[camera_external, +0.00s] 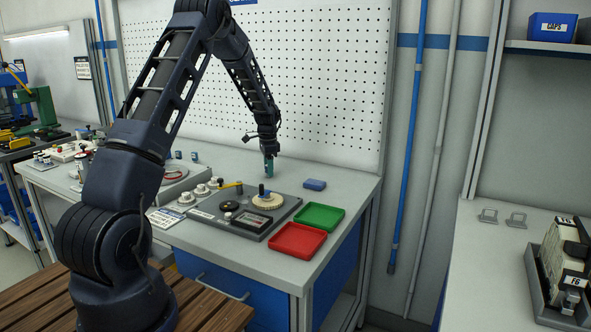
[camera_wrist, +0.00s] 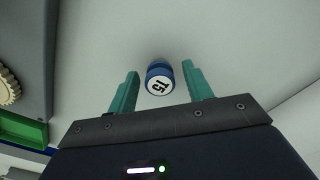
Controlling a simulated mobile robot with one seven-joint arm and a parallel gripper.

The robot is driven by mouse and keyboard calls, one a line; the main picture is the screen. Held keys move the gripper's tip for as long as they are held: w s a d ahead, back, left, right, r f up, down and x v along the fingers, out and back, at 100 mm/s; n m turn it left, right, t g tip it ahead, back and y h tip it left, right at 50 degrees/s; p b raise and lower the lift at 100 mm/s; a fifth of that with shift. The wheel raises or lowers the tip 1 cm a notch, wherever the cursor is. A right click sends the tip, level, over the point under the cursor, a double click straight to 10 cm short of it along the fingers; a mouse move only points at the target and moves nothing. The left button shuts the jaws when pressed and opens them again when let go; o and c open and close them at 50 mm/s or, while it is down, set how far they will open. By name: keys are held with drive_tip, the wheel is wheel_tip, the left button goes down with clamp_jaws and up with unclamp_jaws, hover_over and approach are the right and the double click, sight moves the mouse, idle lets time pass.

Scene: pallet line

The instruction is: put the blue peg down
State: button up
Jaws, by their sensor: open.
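The blue peg (camera_wrist: 159,68), with a white end marked 15, shows in the wrist view between my two teal fingers. A gap shows on each side of it, so neither finger touches it. It appears to stand on the grey table top. My gripper (camera_wrist: 155,88) is open around it. In the external view my gripper (camera_external: 268,168) points down, low over the back part of the workbench (camera_external: 330,172). The fingers hide most or all of this peg there.
A blue block (camera_external: 314,184) lies right of my gripper. A white pegboard (camera_external: 330,80) stands behind.

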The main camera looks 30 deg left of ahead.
wheel_tip(320, 180, up, 12)
drive_tip(key=s+d+r+n+t, duration=0.1)
drive_tip(key=s+d+r, duration=0.1)
drive_tip(key=s+r, duration=0.45)
drive_tip(key=s+d+r+n, duration=0.1)
drive_tip(key=s+d+r, duration=0.2)
drive_tip(key=s+r, duration=0.3)
drive_tip(key=s+d+r+n+t, duration=0.1)
drive_tip(key=s+d+r, duration=0.15)
drive_tip(key=s, duration=0.55)
drive_tip(key=s+d+r+n+t, duration=0.15)
drive_tip(key=s+r, duration=0.25)
drive_tip(key=s, duration=0.4)
drive_tip(key=s+d+r+n, duration=0.2)
drive_tip(key=s+r, duration=0.2)
drive_tip(key=s, duration=0.4)
drive_tip(key=s+d+f+n+t, duration=0.1)
drive_tip(key=s+d+f+n, duration=0.1)
drive_tip(key=s, duration=1.2)
drive_tip(key=shift+f, duration=0.65)
